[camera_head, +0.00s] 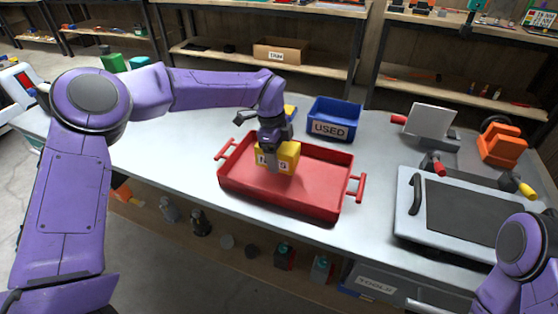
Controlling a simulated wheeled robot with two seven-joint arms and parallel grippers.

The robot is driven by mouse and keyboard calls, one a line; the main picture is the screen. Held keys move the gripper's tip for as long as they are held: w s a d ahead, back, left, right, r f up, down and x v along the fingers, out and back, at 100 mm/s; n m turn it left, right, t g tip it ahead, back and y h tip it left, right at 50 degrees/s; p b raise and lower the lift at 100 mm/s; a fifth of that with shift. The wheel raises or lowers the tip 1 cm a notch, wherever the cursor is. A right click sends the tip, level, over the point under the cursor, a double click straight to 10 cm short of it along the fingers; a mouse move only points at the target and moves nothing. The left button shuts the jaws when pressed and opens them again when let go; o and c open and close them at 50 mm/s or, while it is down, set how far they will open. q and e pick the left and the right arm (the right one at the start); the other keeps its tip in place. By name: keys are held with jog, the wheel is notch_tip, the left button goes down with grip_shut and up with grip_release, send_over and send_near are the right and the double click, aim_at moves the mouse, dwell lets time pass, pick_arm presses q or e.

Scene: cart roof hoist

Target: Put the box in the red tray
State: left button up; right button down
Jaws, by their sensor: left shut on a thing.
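A yellow box (289,156) with a partly hidden label shows in the head view, over the red tray (323,180). My left gripper (272,158) is shut on the box from above, and its finger covers part of the label. I cannot tell whether the box touches the tray floor or hangs a little above it. The red tray has a handle at each end and lies on the grey workbench. My right gripper is not in view; only part of my right arm shows at the lower right.
A blue bin (334,118) marked USED stands behind the tray. A yellow thing (290,112) sits beside it. At the right are a grey case (458,215) with a dark top and an orange tool (500,146). The bench left of the tray is clear.

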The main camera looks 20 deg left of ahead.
pick_arm(q)
jog(key=shift+w+f, duration=0.15)
jog(key=shift+f, duration=0.75)
jog(key=shift+w+f, duration=0.1)
jog(key=shift+f, duration=0.8)
jog(key=shift+f, duration=0.1)
jog(key=o, duration=1.3)
jog(key=r, duration=0.4)
jog(key=a+r, duration=0.1)
jog(key=r, duration=0.7)
jog(key=shift+a+r, duration=0.1)
jog(key=shift+a, duration=0.3)
